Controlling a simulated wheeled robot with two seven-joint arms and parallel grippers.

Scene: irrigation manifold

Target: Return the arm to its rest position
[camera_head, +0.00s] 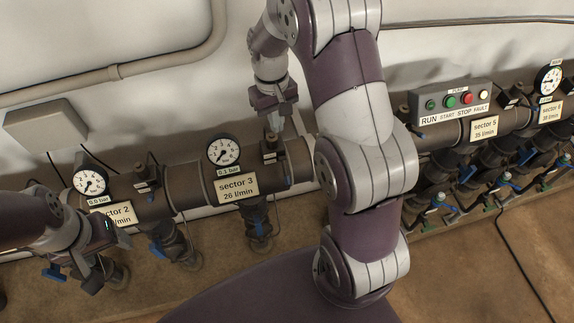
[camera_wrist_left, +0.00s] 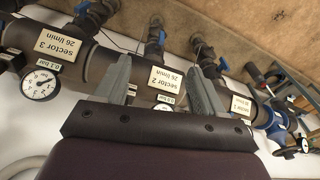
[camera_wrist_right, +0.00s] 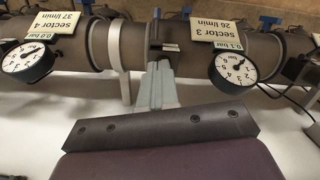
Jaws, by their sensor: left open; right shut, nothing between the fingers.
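My right arm rises through the middle of the head view. Its gripper (camera_head: 274,126) points down at the wall side of the sector 3 pipe, beside a small black box with a dark top. In the right wrist view the right gripper's fingers (camera_wrist_right: 159,70) are together and empty, in front of the pipe between the sector 4 and sector 3 labels. My left gripper (camera_head: 98,262) is at the lower left of the head view, over the sector 2 pipe. In the left wrist view its fingers (camera_wrist_left: 160,80) are apart, with a sector 2 label (camera_wrist_left: 165,79) behind the gap.
The sector 3 gauge (camera_head: 223,151) and sector 2 gauge (camera_head: 90,182) stand up from the manifold. A button panel (camera_head: 451,101) with RUN, START, STOP, FAULT is at right. Blue-handled valves hang below the pipe. Bare floor (camera_head: 470,270) lies at lower right. My right arm hides part of the manifold.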

